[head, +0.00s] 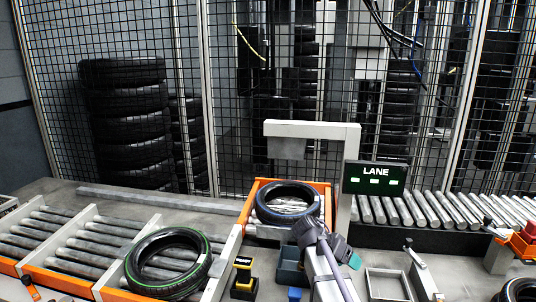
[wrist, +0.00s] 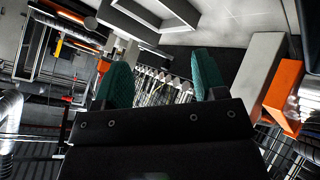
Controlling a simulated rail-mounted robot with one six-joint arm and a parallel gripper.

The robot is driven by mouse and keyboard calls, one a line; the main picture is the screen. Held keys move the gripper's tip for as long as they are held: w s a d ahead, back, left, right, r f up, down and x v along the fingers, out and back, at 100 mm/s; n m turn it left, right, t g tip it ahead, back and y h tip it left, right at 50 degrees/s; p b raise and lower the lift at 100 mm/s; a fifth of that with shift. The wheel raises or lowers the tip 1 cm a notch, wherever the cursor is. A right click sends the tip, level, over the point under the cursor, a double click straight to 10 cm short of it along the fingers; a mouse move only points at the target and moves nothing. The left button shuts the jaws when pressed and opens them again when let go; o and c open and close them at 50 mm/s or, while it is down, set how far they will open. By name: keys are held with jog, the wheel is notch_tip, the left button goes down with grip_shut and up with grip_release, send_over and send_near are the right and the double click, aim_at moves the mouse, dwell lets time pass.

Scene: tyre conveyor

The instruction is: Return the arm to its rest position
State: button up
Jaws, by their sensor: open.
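My arm (head: 326,262) rises from the bottom of the head view, right of centre, in front of the orange-sided bay. In the head view its gripper end is small and its fingers are hard to make out. In the wrist view my gripper (wrist: 163,80) shows two green-padded fingers standing well apart. It is open, with nothing between the fingers. The wrist view is tilted and shows rollers and a fence beyond the fingers.
A tyre with a blue line (head: 287,202) lies in the orange-sided bay behind my arm. A green-lined tyre (head: 168,263) leans on the left rollers. A dark blue bin (head: 291,268) and a yellow-black block (head: 243,278) stand left of my arm. A LANE sign (head: 376,178) stands right.

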jog(key=s+a+n+y+p, duration=0.2)
jog(key=s+a+n+y, duration=0.1)
jog(key=s, duration=0.7)
jog(key=s+a+n+y+p, duration=0.3)
jog(key=s+n+y, duration=0.3)
jog(key=s, duration=0.3)
jog(key=shift+s+f+n, duration=0.2)
jog(key=shift+s+n, duration=0.1)
jog(key=shift+s, duration=0.05)
jog(key=shift+a, duration=0.1)
